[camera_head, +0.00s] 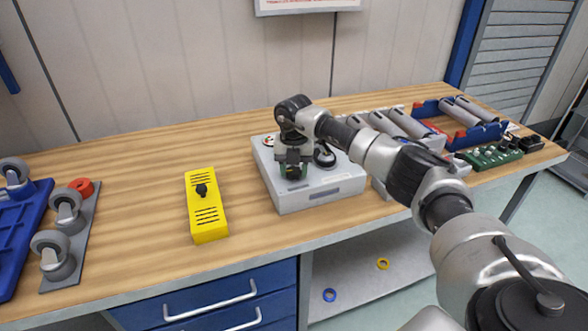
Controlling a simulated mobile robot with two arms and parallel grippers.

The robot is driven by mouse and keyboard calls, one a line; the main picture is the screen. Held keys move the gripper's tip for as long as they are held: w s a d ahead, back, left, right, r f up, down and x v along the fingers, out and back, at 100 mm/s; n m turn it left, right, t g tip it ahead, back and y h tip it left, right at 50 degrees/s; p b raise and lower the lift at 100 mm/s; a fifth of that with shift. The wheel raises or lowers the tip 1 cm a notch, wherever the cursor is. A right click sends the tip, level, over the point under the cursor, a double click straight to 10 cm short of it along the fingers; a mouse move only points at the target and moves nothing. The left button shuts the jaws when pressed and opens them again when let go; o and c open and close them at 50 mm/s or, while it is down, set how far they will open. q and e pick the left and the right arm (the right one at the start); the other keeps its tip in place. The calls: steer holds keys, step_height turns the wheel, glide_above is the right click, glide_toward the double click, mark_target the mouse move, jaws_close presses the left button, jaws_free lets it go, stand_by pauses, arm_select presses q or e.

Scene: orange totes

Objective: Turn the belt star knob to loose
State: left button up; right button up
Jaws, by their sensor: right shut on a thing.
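A light grey box (318,193) stands on the bench near the middle, with a dark round part (325,156) on its top at the right. My right gripper (293,172) points down over the left part of the box top. It is shut on a small dark and greenish thing there, which looks to be the belt star knob. The fingers hide most of it, so its shape and turn angle cannot be told. My left gripper is not in view.
Casters (58,258) and a blue tray (20,235) are at far left. Grey cylinders (408,123), a blue rack (470,137) and a green board (490,156) are at right.

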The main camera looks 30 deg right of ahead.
mark_target(294, 170)
steer(key=n, duration=0.5)
steer(key=shift+w+n+b, duration=0.1)
steer(key=shift+n+b, duration=0.2)
steer(key=n, duration=0.4)
steer(key=shift+b, duration=0.3)
steer(key=n, duration=0.5)
steer(key=shift+r+n+b, duration=0.1)
steer(key=shift+n+b, duration=0.2)
steer(key=shift+n, duration=2.4)
steer(key=o, duration=0.9)
steer(key=shift+b, duration=0.3)
step_height(294, 170, up, 11)
steer(key=shift+f+b, duration=0.1)
steer(key=shift+b, duration=0.5)
